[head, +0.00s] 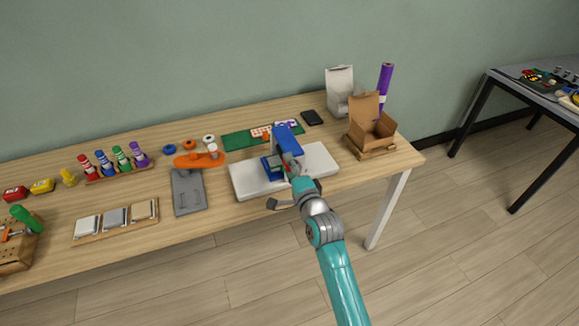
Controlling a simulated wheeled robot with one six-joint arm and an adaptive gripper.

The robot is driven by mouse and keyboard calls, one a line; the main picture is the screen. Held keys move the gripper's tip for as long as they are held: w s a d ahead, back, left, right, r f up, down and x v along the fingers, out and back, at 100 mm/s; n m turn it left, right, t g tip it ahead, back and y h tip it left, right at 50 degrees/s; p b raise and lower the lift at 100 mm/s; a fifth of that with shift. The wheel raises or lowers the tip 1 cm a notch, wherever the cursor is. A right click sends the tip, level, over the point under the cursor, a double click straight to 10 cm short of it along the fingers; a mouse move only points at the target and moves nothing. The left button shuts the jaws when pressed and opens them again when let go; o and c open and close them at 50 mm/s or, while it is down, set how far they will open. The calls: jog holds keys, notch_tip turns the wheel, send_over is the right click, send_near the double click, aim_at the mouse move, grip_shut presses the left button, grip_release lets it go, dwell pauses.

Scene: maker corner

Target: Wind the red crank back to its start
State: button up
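A blue device (287,140) stands on a white slab (322,160) near the right end of the wooden table. A lower blue part (271,168) shows to its left. I cannot make out a red crank; it may be hidden behind my arm or the device. My gripper (291,166) is at the near side of the blue device, over the slab. Its fingers are too small and too covered to tell whether they are open, or whether they touch anything.
A grey plate (188,192) and an orange board (199,159) lie left of the slab. A green mat (237,139) lies behind it. An open cardboard box (371,131) stands to the right, beside a white bag (340,88). The table's front edge is close.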

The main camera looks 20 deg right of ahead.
jog(key=s, duration=1.2)
dwell(0.4)
